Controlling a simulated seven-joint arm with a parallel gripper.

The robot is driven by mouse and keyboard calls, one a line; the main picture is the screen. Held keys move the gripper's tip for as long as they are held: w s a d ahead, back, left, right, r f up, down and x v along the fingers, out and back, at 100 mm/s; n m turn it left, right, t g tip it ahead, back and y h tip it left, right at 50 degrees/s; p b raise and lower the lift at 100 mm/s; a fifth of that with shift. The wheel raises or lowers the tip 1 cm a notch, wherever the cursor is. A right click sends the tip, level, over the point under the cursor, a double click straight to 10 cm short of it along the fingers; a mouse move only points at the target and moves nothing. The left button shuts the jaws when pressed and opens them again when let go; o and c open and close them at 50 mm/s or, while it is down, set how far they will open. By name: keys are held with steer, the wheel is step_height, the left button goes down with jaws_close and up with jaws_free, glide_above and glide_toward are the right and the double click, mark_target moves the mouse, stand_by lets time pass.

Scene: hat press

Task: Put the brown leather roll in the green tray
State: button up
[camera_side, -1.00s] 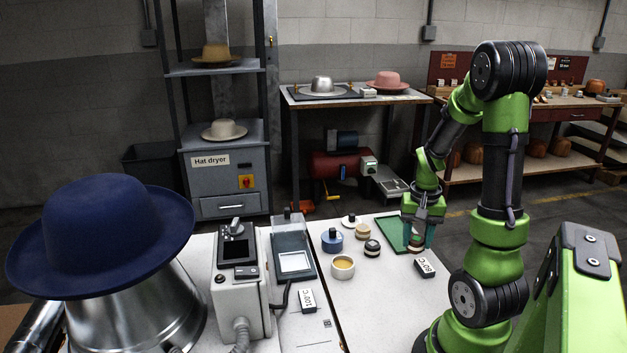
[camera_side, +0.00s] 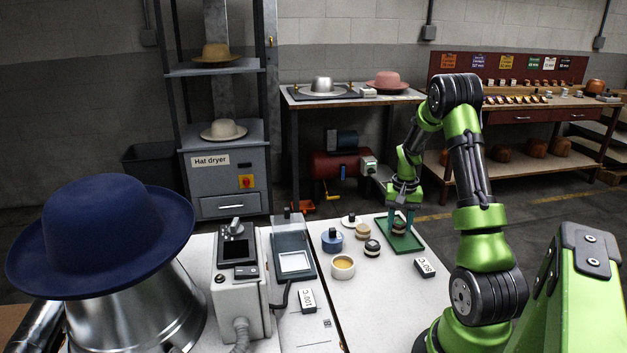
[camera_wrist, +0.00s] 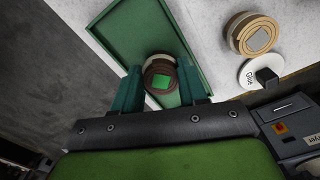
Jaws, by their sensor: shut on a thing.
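The brown leather roll (camera_wrist: 160,75), with a green square on its top, is between the fingers of my gripper (camera_wrist: 162,88). The green tray (camera_wrist: 125,32) is below it in the wrist view. In the side view the tray (camera_side: 412,246) lies at the back right of the white table. My gripper (camera_side: 402,222) points down over the tray, shut on the roll (camera_side: 399,228). The fingers partly hide the roll there. I cannot tell whether the roll touches the tray floor.
Left of the tray are a tan roll (camera_side: 362,232), a dark-and-cream roll (camera_side: 372,248), a blue pot (camera_side: 332,241), a yellow-filled cup (camera_side: 342,268) and a white glue lid (camera_side: 348,221). A temperature block (camera_side: 425,267) stands in front. The table's front middle is clear.

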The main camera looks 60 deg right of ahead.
mark_target(399, 224)
steer(key=shift+f, duration=0.15)
steer(key=o, duration=1)
steer(key=shift+o, duration=0.2)
step_height(399, 224, up, 12)
steer(key=w+a+r+n+t, duration=0.2)
steer(key=w+a+r, duration=0.25)
steer(key=a, duration=0.35)
steer(key=a+r+n+t, duration=0.2)
steer(key=a+r, duration=0.1)
steer(key=a, duration=0.8)
steer(key=a+r+n+t, duration=0.1)
steer(key=a+r+n, duration=0.2)
steer(key=a, duration=0.7)
steer(key=s+a+n+t+y, duration=0.2)
steer(key=s+a, duration=0.3)
steer(key=a, duration=0.4)
steer(key=shift+s+a, duration=0.35)
steer(key=shift+a, duration=0.05)
